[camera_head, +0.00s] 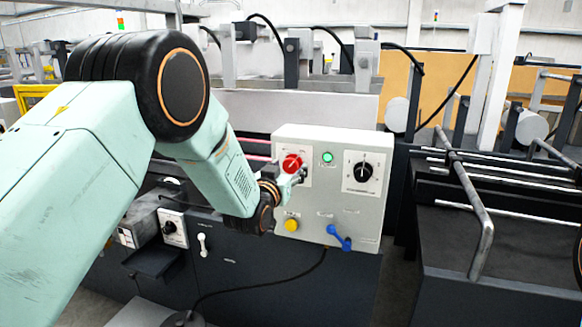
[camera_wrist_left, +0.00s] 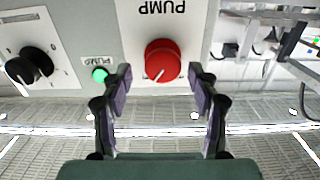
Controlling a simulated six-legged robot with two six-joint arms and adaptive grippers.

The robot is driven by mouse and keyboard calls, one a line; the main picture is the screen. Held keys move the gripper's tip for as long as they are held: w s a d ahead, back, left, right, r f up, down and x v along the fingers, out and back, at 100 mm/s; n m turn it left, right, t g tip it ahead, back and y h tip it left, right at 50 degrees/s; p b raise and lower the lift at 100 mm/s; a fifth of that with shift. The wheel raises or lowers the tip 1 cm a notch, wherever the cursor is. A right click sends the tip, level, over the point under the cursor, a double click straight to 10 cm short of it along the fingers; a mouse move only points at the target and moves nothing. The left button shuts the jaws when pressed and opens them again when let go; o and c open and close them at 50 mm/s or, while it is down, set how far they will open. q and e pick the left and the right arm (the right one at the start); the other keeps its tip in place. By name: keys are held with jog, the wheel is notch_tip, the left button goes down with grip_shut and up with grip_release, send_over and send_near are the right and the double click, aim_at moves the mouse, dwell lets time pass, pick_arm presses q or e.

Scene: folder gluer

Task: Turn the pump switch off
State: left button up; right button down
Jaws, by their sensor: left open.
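The pump switch is a round red knob (camera_head: 291,163) at the upper left of a light grey control box. In the left wrist view the red knob (camera_wrist_left: 163,60) sits under an upside-down "PUMP" label, and a white pointer line shows on its face. My left gripper (camera_head: 298,175) is at the box front, just below and beside the knob, partly covering the plate under it. In the wrist view the left gripper (camera_wrist_left: 159,82) is open and empty, with one finger to each side of the knob. I cannot tell whether the fingertips reach around it. My right gripper is not in view.
The control box (camera_head: 345,215) also carries a green lamp (camera_head: 327,157), a black rotary knob (camera_head: 361,171), a yellow button (camera_head: 291,225) and a blue lever (camera_head: 339,237). A metal rail (camera_head: 470,205) stands at the right. Dark machine panels lie below the box.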

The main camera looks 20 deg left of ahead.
pick_arm(q)
jog(key=shift+w, duration=0.45)
jog(key=shift+w+a, duration=0.1)
jog(key=shift+a, duration=0.3)
jog(key=shift+d, duration=0.25)
jog(key=shift+w+d, duration=0.15)
jog(key=shift+c, duration=1.3)
jog(key=shift+a, duration=0.25)
jog(key=c, duration=0.4)
jog(key=shift+d, duration=0.1)
jog(key=c, duration=0.5)
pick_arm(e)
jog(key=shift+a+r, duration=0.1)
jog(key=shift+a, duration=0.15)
